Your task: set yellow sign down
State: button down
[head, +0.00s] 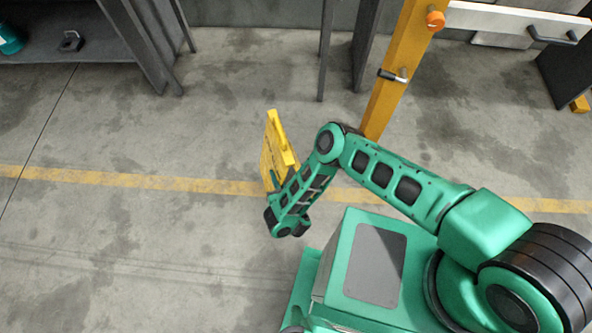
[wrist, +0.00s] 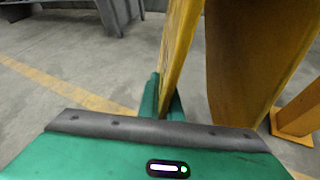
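The yellow sign (head: 277,148) is upright beside the end of my arm in the head view, near the yellow floor line. In the wrist view, one panel of the sign (wrist: 180,45) passes between the green fingers of my gripper (wrist: 164,97), and a second, wider panel (wrist: 245,65) spreads to the right. My gripper is shut on the near panel. In the head view my arm covers part of the sign's lower edge, and I cannot tell whether it touches the floor.
An orange post (head: 396,85) stands just behind and right of the sign, joined to a white barrier (head: 515,22). A dark bench (head: 75,35) is at the top left. The concrete floor (head: 140,240) to the left is clear.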

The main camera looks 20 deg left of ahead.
jog(key=w+d+f, duration=0.3)
jog(key=w+f, duration=0.6)
jog(key=f, duration=0.1)
jog(key=shift+w+d+f, duration=0.15)
jog(key=shift+w+d, duration=0.15)
jog(key=shift+w, duration=0.1)
jog(key=c, duration=2)
grip_release()
jog(key=shift+d+f, duration=0.1)
jog(key=shift+s, duration=0.1)
